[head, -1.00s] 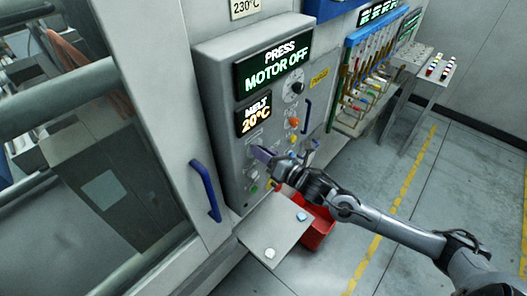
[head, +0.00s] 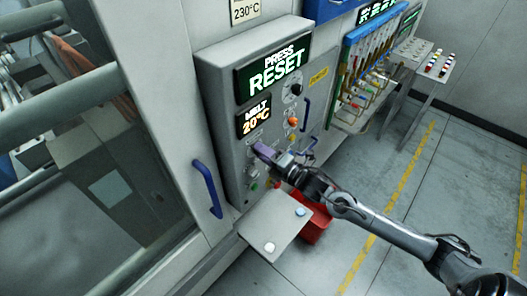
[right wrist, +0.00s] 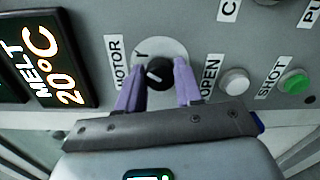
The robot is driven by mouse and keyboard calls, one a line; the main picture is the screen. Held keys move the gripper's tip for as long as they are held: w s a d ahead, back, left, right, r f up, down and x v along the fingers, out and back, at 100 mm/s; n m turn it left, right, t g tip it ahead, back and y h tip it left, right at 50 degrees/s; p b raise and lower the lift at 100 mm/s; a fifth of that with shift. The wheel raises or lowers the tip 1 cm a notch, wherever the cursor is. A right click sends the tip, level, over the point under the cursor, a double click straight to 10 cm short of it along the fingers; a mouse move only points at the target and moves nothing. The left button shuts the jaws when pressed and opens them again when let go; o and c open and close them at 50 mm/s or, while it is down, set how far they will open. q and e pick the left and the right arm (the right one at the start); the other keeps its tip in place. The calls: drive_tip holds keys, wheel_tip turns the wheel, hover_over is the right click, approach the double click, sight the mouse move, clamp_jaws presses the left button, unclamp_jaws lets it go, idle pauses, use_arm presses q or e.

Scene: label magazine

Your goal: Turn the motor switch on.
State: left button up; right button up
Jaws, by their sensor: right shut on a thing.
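The motor switch (right wrist: 158,71) is a black rotary knob with a white mark on a light round plate, next to a MOTOR label (right wrist: 117,61) in the right wrist view. My right gripper (right wrist: 157,84) has its two purple fingers on either side of the knob and is shut on it. In the head view my right gripper (head: 264,151) is at the grey control panel (head: 226,122) and hides the knob. The press display (head: 275,74) on the panel reads PRESS RESET. My left gripper is not in view.
A white OPEN button (right wrist: 235,81) and a green SHOT button (right wrist: 294,82) sit close to the right of the fingers. A small shelf (head: 262,228) with two buttons juts out below the panel. A red bin (head: 316,226) stands beneath. A blue door handle (head: 207,188) is to the left.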

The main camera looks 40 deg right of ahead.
idle(0.4)
drive_tip(key=o, duration=1)
drive_tip(key=shift+o, duration=0.2)
drive_tip(key=shift+s, duration=0.1)
drive_tip(key=s+d+b, duration=0.1)
drive_tip(key=s+b, duration=0.1)
drive_tip(key=s, duration=0.8)
drive_tip(key=shift+s+d+r, duration=0.15)
drive_tip(key=shift+s+d, duration=0.1)
